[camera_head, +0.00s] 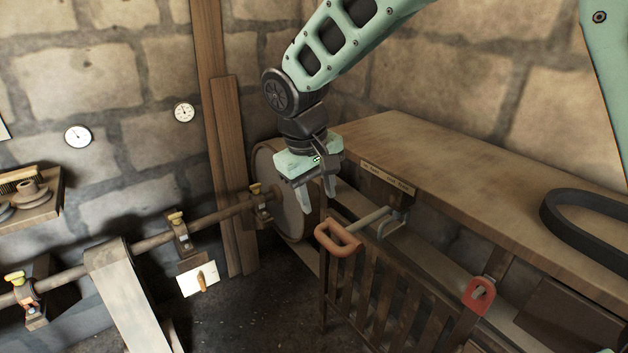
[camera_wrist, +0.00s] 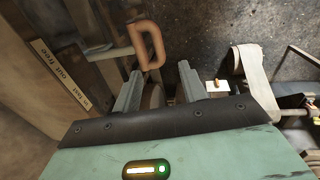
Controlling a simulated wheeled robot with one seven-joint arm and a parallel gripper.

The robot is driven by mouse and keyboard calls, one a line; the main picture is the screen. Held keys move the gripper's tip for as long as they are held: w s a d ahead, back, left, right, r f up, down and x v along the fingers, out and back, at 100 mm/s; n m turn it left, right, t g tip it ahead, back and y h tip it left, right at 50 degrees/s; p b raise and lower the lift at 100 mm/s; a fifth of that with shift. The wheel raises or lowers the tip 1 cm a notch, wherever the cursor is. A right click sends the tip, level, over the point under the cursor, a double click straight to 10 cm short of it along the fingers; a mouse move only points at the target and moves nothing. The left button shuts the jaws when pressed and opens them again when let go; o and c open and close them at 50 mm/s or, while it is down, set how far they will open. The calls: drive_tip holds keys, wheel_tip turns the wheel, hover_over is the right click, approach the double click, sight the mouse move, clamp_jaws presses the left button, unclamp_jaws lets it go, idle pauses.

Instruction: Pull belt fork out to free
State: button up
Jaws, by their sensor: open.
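The belt fork's orange-brown D-shaped handle (camera_head: 338,240) sits on a grey rod (camera_head: 372,222) above a slatted wooden guard. The handle also shows in the wrist view (camera_wrist: 149,46), beyond the fingertips, with the rod running left from it. My gripper (camera_head: 317,198) is open and empty, pointing down, above and slightly left of the handle in the head view. In the wrist view its two fingers (camera_wrist: 158,85) are spread apart and do not touch the handle.
The slatted guard (camera_head: 385,305) stands below the handle, with a red handle (camera_head: 478,295) farther right. A wooden bench (camera_head: 455,172) bears a black belt (camera_head: 590,222). A large pulley (camera_head: 290,195) and line shaft (camera_head: 150,243) lie to the left, close to my gripper.

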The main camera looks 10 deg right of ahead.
drive_tip(key=shift+s+a+r, duration=0.1)
drive_tip(key=shift+a+r, duration=0.1)
drive_tip(key=shift+r, duration=0.75)
drive_tip(key=shift+s+a+r, duration=0.1)
drive_tip(key=shift+a+r, duration=0.05)
drive_tip(key=shift+r, duration=0.75)
drive_tip(key=s+d+f+n+y, duration=0.1)
drive_tip(key=s+d+f, duration=0.1)
drive_tip(key=s, duration=1.1)
drive_tip(key=s+d+f+n+g+y, duration=0.1)
drive_tip(key=s+d+f, duration=0.1)
drive_tip(key=s, duration=1.1)
drive_tip(key=shift+d+n+y, duration=0.25)
drive_tip(key=shift+n+y, duration=0.05)
